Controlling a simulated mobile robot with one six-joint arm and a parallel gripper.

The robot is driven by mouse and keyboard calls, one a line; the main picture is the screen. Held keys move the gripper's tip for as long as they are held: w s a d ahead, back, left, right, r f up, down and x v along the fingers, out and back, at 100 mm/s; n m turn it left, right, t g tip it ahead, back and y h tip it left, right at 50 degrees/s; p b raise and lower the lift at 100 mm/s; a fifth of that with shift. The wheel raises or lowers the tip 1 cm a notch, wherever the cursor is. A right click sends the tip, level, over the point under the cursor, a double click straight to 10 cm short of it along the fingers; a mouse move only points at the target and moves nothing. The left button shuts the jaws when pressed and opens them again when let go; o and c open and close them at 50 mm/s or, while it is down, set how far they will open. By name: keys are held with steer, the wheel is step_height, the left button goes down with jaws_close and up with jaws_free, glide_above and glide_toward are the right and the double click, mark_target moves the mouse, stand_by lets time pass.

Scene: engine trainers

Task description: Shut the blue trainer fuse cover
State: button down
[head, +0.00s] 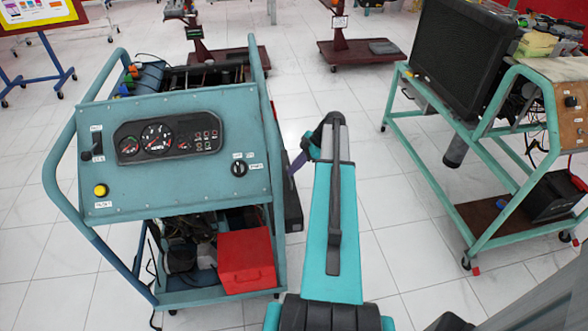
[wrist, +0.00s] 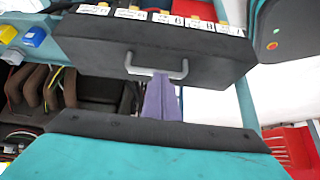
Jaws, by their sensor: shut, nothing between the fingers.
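The blue trainer (head: 175,190) stands left of centre in the head view, with a gauge panel on its sloping face. A dark fuse cover (wrist: 150,48) with a grey U-shaped handle (wrist: 157,70) fills the upper middle of the wrist view. It shows in the head view as a dark edge (head: 292,205) on the trainer's right side. My gripper (head: 291,171) is beside that side. In the wrist view its purple fingers (wrist: 161,84) are together and empty, their tips at the handle's lower bar. I cannot tell whether they touch it, or how far open the cover is.
A red box (head: 246,262) sits on the trainer's lower shelf. Another trainer frame with a radiator (head: 462,62) stands at the right. Tiled floor between the two trainers is clear apart from my arm.

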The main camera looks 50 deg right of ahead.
mark_target(287, 182)
steer(key=shift+w+a+r, duration=0.25)
steer(key=shift+a+r, duration=0.15)
steer(key=b+v, duration=0.1)
steer(key=v, duration=1)
steer(key=shift+w+a+r, duration=0.3)
steer(key=shift+r, duration=0.2)
